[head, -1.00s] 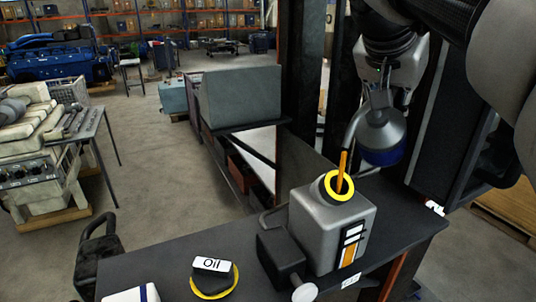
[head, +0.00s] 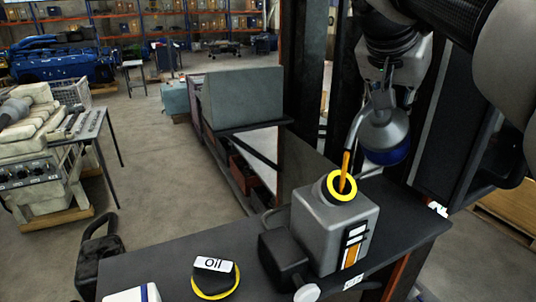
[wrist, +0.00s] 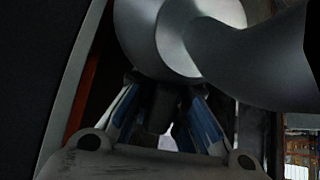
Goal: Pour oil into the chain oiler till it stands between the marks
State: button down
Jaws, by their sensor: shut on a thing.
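The chain oiler (head: 318,232) is a grey box with a yellow-rimmed round opening on its top, standing on the dark bench. An orange stream of oil (head: 346,172) runs from the spout into this opening. The sight window (head: 350,252) on its front shows orange in the lower part; the marks are too small to read. My gripper (head: 385,98) is shut on the oil can (head: 388,130), a grey can with a blue base, held tilted above and right of the opening. The can and its curved spout fill the top of the wrist view (wrist: 180,35).
A black cap with a yellow rim and an "Oil" label (head: 214,278) lies on the bench (head: 170,262) left of the oiler. A black box with a pale knob (head: 285,258) is at the oiler's left side. Dark upright posts stand behind the bench.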

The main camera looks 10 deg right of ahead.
jog(key=shift+s+a+r+t+h+b, duration=0.1)
jog(key=shift+r+t+h+b, duration=0.25)
jog(key=shift+r+b, duration=0.55)
dwell(1.9)
jog(key=shift+f, duration=0.1)
dwell(0.5)
jog(key=shift+f+p, duration=0.3)
jog(key=shift+p, duration=0.5)
jog(key=shift+f+g+y+p, duration=0.55)
jog(key=shift+f+y+p, duration=0.1)
jog(key=shift+f, duration=0.15)
